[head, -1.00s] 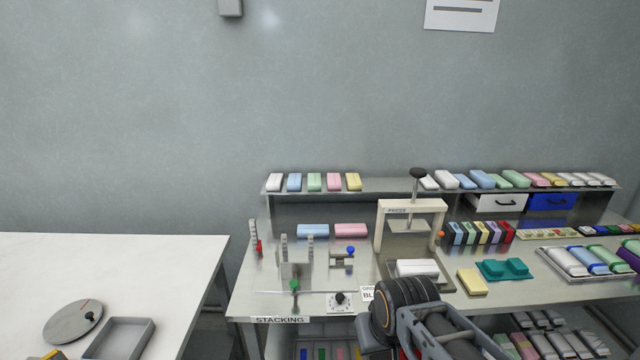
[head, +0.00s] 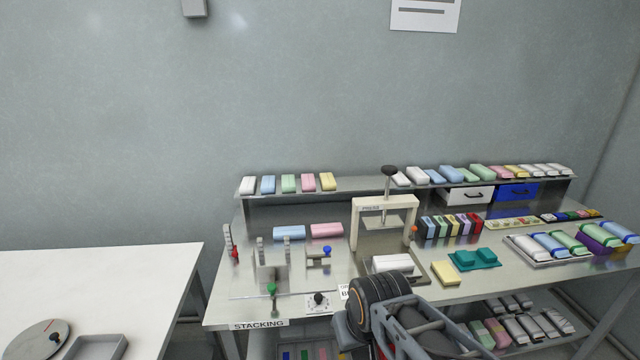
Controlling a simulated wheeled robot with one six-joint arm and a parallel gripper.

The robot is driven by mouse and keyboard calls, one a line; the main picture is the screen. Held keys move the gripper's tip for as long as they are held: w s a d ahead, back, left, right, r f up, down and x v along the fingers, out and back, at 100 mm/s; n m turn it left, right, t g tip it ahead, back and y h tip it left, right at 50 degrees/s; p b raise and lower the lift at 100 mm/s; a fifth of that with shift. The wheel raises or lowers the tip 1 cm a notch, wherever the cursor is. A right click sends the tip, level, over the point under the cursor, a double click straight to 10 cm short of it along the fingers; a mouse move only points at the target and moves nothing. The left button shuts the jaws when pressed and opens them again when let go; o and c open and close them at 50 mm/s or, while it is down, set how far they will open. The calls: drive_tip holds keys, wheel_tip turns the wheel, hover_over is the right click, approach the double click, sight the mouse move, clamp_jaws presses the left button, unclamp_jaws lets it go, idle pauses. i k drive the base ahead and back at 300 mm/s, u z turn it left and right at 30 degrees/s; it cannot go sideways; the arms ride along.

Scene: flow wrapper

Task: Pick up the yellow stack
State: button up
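A yellow stack (head: 328,182) lies on the raised back shelf, at the right end of a row with white, blue, green and pink stacks. A separate pale yellow block (head: 445,274) lies on the bench top, right of the press and left of a teal tray. Smaller yellow pieces sit farther right on the shelf. I cannot tell from the picture alone which yellow thing the task names. Part of my arm shows at the bottom centre, in front of the bench. My gripper's fingers do not show.
The press (head: 384,212) stands mid-bench with a white block (head: 392,264) under it. Upright posts and small coloured-knob fixtures stand on the left, behind the STACKING label (head: 259,324). A blue stack (head: 289,232) and a pink stack (head: 327,230) lie below the shelf. A white table (head: 110,285) stands left.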

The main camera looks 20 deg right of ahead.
sight(327, 181)
drive_tip(key=z, duration=0.35)
drive_tip(key=i, duration=1.05)
drive_tip(key=u, duration=0.1)
